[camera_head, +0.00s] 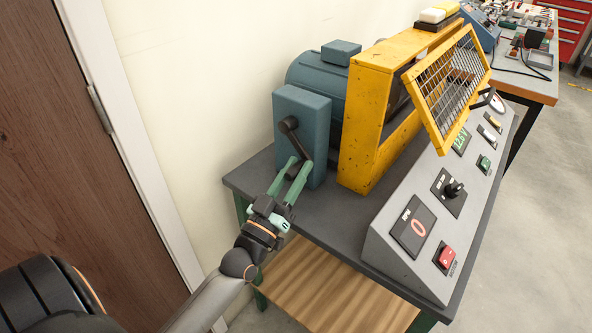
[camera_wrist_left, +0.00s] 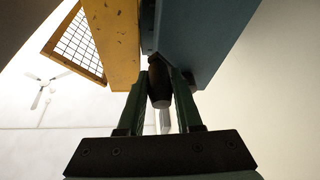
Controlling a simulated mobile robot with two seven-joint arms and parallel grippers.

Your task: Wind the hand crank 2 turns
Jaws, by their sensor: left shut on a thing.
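The black hand crank (camera_head: 294,139) is mounted on the front face of a blue-grey gearbox (camera_head: 317,117). Its arm slants down to the right from the hub. My left gripper (camera_head: 302,166) comes up from below, and its green fingers are shut on the crank's handle. In the left wrist view the dark crank handle (camera_wrist_left: 160,84) sits between the two fingers (camera_wrist_left: 162,80), with the gearbox (camera_wrist_left: 215,35) close behind. The handle's far end is partly hidden by the fingers in the head view. My right gripper is not in view.
A yellow housing (camera_head: 362,126) with a tilted mesh guard (camera_head: 450,88) stands right of the gearbox. A sloped grey control panel (camera_head: 390,255) runs along the bench (camera_head: 322,226). A wooden door (camera_head: 70,150) and wall are at left. Grey floor at right is open.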

